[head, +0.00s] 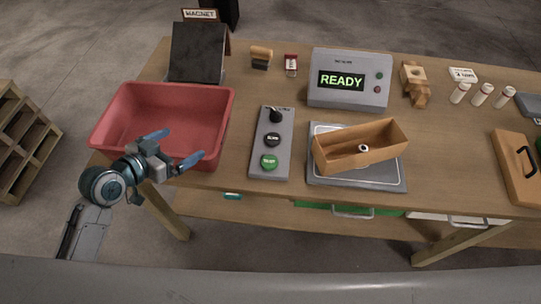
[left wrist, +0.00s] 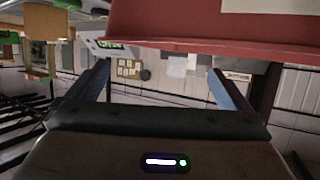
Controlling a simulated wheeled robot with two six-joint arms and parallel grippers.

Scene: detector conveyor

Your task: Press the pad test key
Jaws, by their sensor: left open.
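A grey control pad (head: 272,143) lies on the table right of the red bin. It has a black knob (head: 274,116) at its far end, a black key (head: 272,139) in the middle and a green key (head: 269,161), likely the test key, at its near end. My left gripper (head: 178,149) is open and empty, in front of the red bin's near side and left of the pad, apart from the keys. Its two blue fingers also show in the left wrist view (left wrist: 160,85), with nothing between them. My right gripper is not in view.
The red bin (head: 160,94) stands at the table's left. A grey unit (head: 349,62) reading READY stands behind a metal plate (head: 385,179) bearing an open cardboard box (head: 335,157). A wooden block (head: 413,82), white vials (head: 481,95) and a brown case (head: 513,166) are farther right.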

